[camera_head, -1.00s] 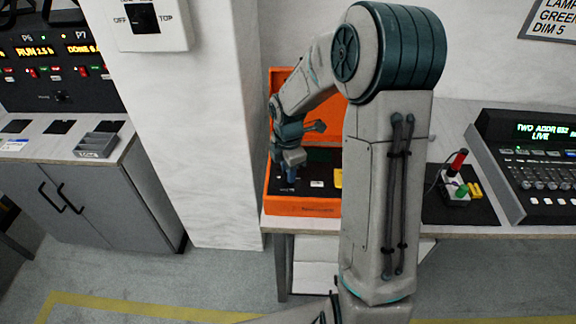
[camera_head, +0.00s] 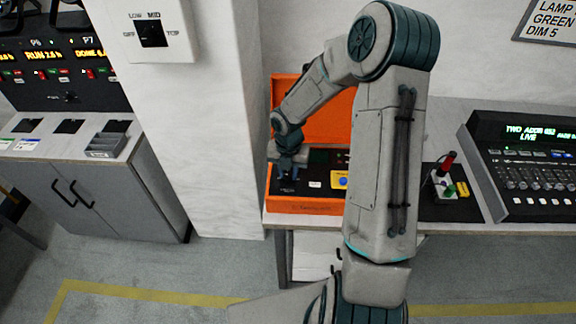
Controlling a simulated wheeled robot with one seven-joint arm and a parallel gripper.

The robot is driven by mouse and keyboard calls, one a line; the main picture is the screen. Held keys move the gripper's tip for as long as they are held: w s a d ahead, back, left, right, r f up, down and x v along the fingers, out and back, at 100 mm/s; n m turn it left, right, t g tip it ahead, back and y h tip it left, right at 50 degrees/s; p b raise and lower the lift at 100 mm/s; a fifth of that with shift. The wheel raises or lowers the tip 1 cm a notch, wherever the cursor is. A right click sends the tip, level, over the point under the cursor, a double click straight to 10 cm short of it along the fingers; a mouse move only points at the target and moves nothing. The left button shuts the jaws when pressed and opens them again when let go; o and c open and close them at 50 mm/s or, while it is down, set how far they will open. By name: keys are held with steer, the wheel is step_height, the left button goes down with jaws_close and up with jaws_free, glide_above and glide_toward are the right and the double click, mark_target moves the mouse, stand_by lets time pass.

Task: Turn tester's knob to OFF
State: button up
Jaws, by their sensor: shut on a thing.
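The tester is an orange open case (camera_head: 300,206) with a dark panel, standing on the table at the centre, its orange lid (camera_head: 325,112) raised behind. My gripper (camera_head: 287,172) points down over the left part of the panel. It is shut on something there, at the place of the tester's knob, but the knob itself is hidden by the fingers. A yellow part with a blue spot (camera_head: 340,180) and a small white label (camera_head: 315,184) show on the panel to the right. The panel's markings are too small to read, and my arm covers the case's right side.
A mixing console (camera_head: 530,165) with a lit display stands at the right of the table. A small box with a red-tipped lever (camera_head: 446,172) lies on a dark mat beside it. A white pillar with a wall switch (camera_head: 151,33) rises left of the case.

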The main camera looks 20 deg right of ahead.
mark_target(288, 175)
steer(key=shift+r+n+p, duration=0.1)
steer(key=shift+n+p, duration=0.5)
steer(key=shift+n, duration=0.2)
steer(key=o, duration=1)
step_height(288, 175, up, 14)
steer(key=shift+f, duration=0.2)
